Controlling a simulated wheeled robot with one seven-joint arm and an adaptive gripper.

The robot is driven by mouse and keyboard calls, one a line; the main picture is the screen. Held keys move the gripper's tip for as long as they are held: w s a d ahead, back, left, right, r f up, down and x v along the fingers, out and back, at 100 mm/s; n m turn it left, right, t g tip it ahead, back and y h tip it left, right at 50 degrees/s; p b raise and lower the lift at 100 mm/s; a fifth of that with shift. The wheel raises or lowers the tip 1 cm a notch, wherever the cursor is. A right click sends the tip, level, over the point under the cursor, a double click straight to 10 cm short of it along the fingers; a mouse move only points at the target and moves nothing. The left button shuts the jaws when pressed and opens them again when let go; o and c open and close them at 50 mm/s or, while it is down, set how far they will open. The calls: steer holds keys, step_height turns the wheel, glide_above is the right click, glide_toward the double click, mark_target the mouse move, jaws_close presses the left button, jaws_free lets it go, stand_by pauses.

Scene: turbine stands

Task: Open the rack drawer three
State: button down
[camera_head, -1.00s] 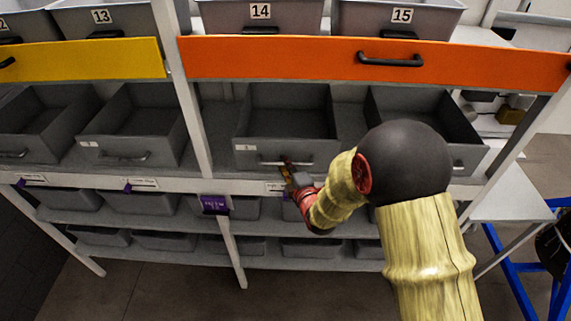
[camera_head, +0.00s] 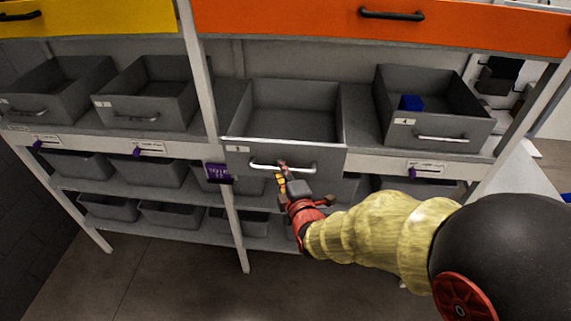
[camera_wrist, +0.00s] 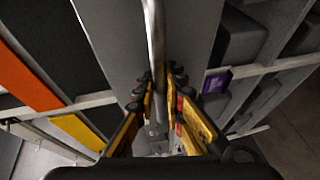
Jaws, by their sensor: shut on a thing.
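Drawer three (camera_head: 240,158) is a grey open-topped drawer in the middle of the rack in the head view. It sticks out past the shelf's front edge, and its inside looks empty. Its light metal handle (camera_head: 300,168) runs across the front face. My gripper (camera_head: 282,176) is at the left-middle part of that handle. In the wrist view my gripper's yellow fingers (camera_wrist: 160,100) are closed around the handle bar (camera_wrist: 155,40), with the grey drawer front behind it. The head view partly hides the fingertips.
Drawer four (camera_head: 450,128), holding a blue block (camera_head: 411,103), is on the right. Two more grey drawers stand on the left, divided off by a rack post (camera_head: 201,75). An orange drawer front (camera_head: 450,22) is above. Grey bins (camera_head: 150,170) fill lower shelves. Floor in front is clear.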

steer(key=s, duration=0.6)
steer(key=shift+s+b, duration=0.25)
steer(key=shift+b, duration=0.15)
steer(key=shift+a, duration=0.1)
steer(key=c, duration=2.1)
jaws_free()
steer(key=shift+c, duration=0.2)
steer(key=v, duration=1.2)
steer(key=shift+m, duration=0.3)
